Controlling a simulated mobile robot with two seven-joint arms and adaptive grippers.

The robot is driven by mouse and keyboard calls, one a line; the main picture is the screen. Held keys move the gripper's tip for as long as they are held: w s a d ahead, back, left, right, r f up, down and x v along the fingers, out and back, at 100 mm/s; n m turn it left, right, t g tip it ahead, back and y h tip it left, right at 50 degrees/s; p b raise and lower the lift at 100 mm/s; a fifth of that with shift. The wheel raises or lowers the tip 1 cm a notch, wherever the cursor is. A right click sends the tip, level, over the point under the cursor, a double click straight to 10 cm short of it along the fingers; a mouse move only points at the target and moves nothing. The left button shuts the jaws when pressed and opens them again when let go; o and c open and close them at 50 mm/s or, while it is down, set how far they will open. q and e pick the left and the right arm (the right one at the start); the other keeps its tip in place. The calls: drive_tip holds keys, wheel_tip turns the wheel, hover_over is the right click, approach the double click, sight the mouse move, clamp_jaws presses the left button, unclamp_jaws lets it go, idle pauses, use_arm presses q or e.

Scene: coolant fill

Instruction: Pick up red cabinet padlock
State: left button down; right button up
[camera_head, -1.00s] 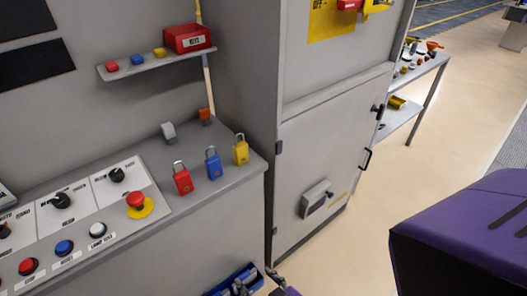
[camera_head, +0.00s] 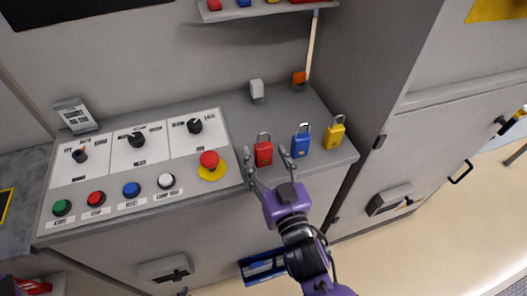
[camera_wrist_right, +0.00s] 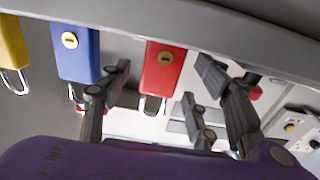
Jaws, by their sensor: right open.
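The red padlock (camera_head: 263,153) stands upright on the grey counter near its front edge, to the right of the emergency stop button. My right gripper (camera_head: 266,164) is open in front of it, with a finger toward either side. In the right wrist view, which looks upside down, the red padlock (camera_wrist_right: 164,66) shows between the two open fingers, with its keyhole facing the camera. I cannot tell whether either finger touches it. My left gripper is not in view.
The blue padlock (camera_head: 301,141) stands close to the right finger, and the yellow padlock (camera_head: 334,134) is further right. The emergency stop button (camera_head: 209,160) and control panel (camera_head: 140,148) are to the left. A grey block (camera_head: 257,90) and an orange-topped one (camera_head: 299,79) stand behind.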

drive_tip(key=x, duration=0.2)
drive_tip(key=shift+w+a, duration=0.15)
drive_tip(key=shift+w, duration=0.25)
clamp_jaws()
